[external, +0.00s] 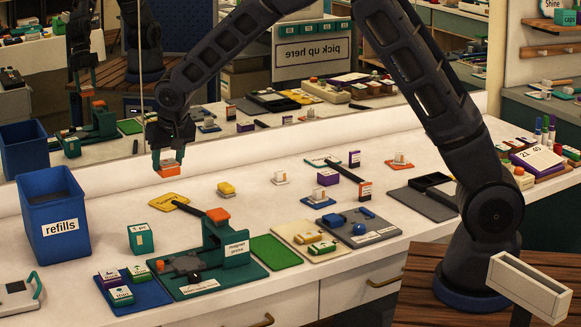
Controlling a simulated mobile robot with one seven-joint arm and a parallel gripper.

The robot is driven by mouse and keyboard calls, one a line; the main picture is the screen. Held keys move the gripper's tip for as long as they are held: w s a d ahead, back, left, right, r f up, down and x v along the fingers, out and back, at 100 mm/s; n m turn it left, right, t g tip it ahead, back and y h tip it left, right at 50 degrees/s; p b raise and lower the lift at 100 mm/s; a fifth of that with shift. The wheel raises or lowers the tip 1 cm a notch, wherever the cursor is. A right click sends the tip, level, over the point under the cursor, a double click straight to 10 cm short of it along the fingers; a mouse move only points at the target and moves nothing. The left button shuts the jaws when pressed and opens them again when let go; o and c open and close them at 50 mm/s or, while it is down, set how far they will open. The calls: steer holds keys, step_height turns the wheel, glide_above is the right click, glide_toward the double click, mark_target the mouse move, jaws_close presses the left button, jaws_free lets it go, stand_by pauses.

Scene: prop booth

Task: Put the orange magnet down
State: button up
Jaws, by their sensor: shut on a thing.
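My gripper (168,157) is in the left middle of the external view. It points down and is shut on a small orange block with a pale top, which looks like the orange magnet (170,169). The magnet hangs above the white counter (118,183), behind the yellow tag (168,201) and right of the blue refills bin (58,226). The fingertips partly cover the magnet's upper side.
A green magnet press (236,250) with a long black lever stands in front. A mirror along the back repeats the scene. Bare counter shows around the yellow tag.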

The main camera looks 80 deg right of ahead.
steer(key=d+f, duration=0.1)
steer(key=f, duration=0.5)
steer(key=d+f, duration=0.1)
steer(key=f, duration=0.6)
steer(key=d+f, duration=0.2)
steer(key=f, duration=0.5)
steer(key=shift+f, duration=0.1)
steer(key=o, duration=1)
